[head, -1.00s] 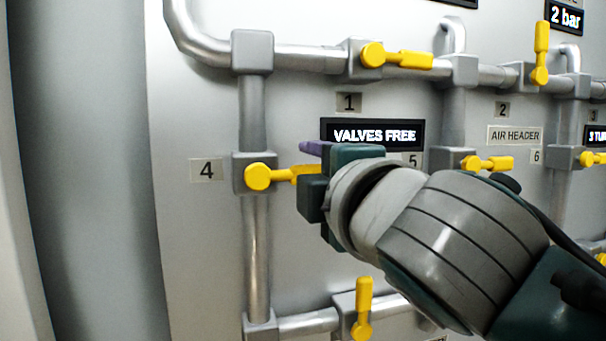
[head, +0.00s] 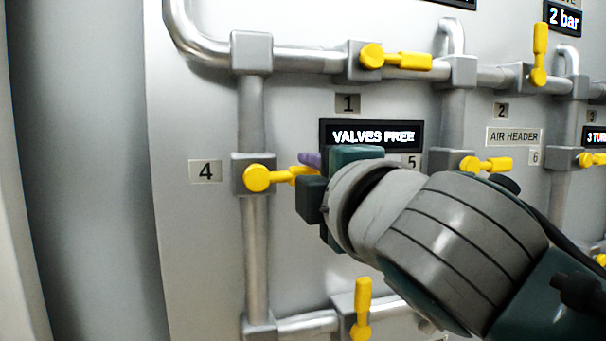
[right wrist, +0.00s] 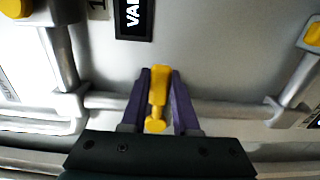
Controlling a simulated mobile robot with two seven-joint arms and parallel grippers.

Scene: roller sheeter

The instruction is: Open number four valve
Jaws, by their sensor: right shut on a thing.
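The number four valve has a yellow handle (head: 258,178) on a grey block at the left vertical pipe, right of the label "4" (head: 205,171). The handle points right, across the pipe, tilted slightly up. My right gripper (head: 308,168) comes from the right and is shut on the handle's outer end, partly hiding it. In the right wrist view, the yellow handle (right wrist: 158,88) stands between the two purple fingers, with its round hub nearer the palm. My left gripper is in neither view.
Other yellow valve handles surround it: valve one (head: 398,59) above, another (head: 362,308) below, and one near label 5 (head: 486,164). A display (head: 371,136) reads "VALVES FREE". Grey pipes run across the panel.

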